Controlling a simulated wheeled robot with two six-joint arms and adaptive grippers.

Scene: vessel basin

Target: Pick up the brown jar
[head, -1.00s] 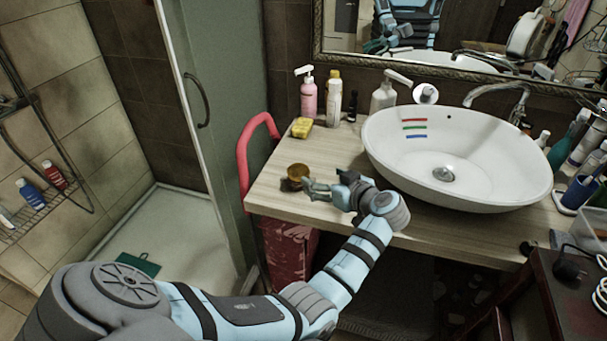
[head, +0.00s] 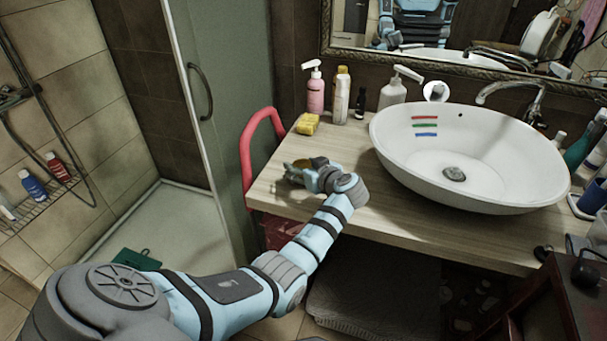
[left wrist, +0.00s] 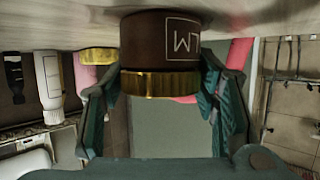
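The brown jar (left wrist: 158,42) is dark brown with a gold lid (left wrist: 160,83) and a white-lettered label. It stands on the wooden counter, which is at the top of the upside-down left wrist view. In the head view only its amber-gold top (head: 303,162) shows behind my left gripper (head: 297,171). The left gripper is open, with one finger on each side of the jar. The fingertips are close to its sides; I cannot tell whether they touch. My right gripper is not in view.
A yellow sponge (head: 307,124), a pink pump bottle (head: 315,90) and a white bottle (head: 342,98) stand behind the jar. The white basin (head: 520,195) is to the right. A red rail (head: 246,150) runs at the counter's left end. The counter front is clear.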

